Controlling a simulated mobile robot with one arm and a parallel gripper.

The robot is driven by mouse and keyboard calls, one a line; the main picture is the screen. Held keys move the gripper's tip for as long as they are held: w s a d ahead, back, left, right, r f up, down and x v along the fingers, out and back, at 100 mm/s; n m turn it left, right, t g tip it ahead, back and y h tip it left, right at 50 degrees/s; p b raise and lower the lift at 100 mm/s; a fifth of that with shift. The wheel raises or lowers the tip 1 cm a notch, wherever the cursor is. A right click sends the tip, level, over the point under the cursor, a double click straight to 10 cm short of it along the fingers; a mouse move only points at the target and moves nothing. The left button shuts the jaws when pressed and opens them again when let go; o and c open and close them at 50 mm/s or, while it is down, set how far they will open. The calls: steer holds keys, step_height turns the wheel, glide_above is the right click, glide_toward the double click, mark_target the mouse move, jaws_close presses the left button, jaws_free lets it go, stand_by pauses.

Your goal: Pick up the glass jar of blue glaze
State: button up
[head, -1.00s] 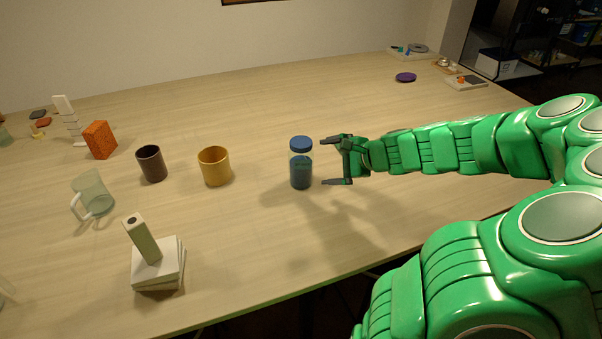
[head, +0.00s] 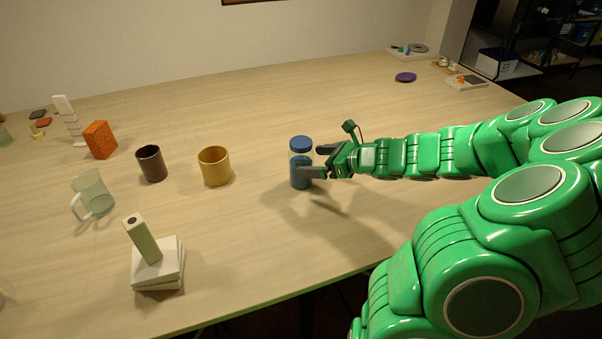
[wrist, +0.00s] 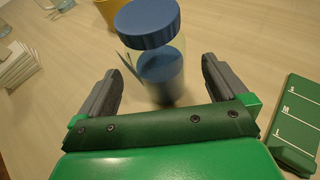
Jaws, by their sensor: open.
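The glass jar of blue glaze (head: 299,172) stands upright on the table with its blue lid on. In the wrist view the jar (wrist: 163,77) is ahead of my gripper, partly between the lines of its two fingers. My gripper (head: 318,159) is at the jar's right side in the head view, with one finger overlapping the jar's lower right. It also shows in the wrist view (wrist: 158,80), open, with a finger on either side and room between each finger and the jar.
A yellow cup (head: 214,167) and a dark brown cup (head: 151,164) stand left of the jar. Farther left are a glass mug (head: 92,196), an orange block (head: 100,140) and white tiles (head: 158,271) bearing a pale green block. The table behind the jar is clear.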

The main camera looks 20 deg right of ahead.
mark_target(301, 160)
steer(key=shift+x, duration=2.55)
steer(key=shift+c, duration=0.3)
steer(key=shift+r, duration=0.1)
steer(key=c, duration=1.5)
steer(key=shift+c, duration=0.2)
